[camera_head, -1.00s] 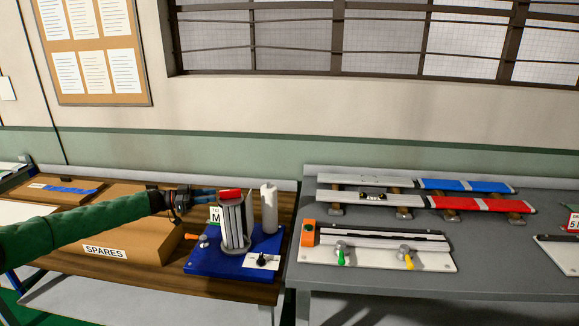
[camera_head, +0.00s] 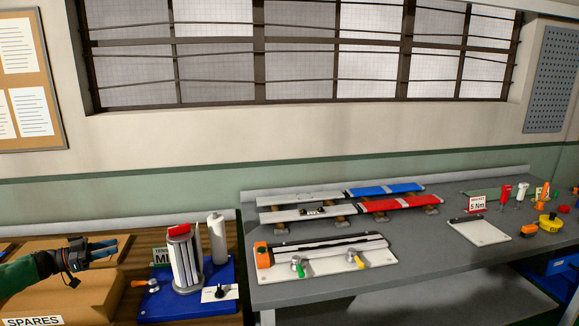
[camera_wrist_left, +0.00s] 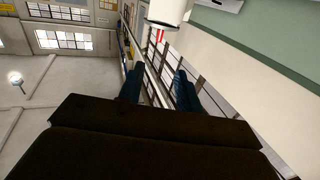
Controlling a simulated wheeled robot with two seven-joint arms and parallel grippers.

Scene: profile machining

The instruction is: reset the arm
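My left arm in its green sleeve comes in from the lower left of the head view. Its dark gripper (camera_head: 108,246) points right, above the cardboard SPARES box (camera_head: 75,295) and to the left of the blue fixture. In the left wrist view its two blue fingers (camera_wrist_left: 158,90) stand apart with nothing between them, only the window and wall behind. My right arm and gripper are not in view.
A blue base (camera_head: 180,305) carries a holder of upright profiles (camera_head: 184,262) and a white cylinder (camera_head: 217,240). On the grey bench (camera_head: 420,270) lie a white clamp fixture (camera_head: 325,260), red and blue covered profiles (camera_head: 385,190), a white plate (camera_head: 480,232) and several tools at right.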

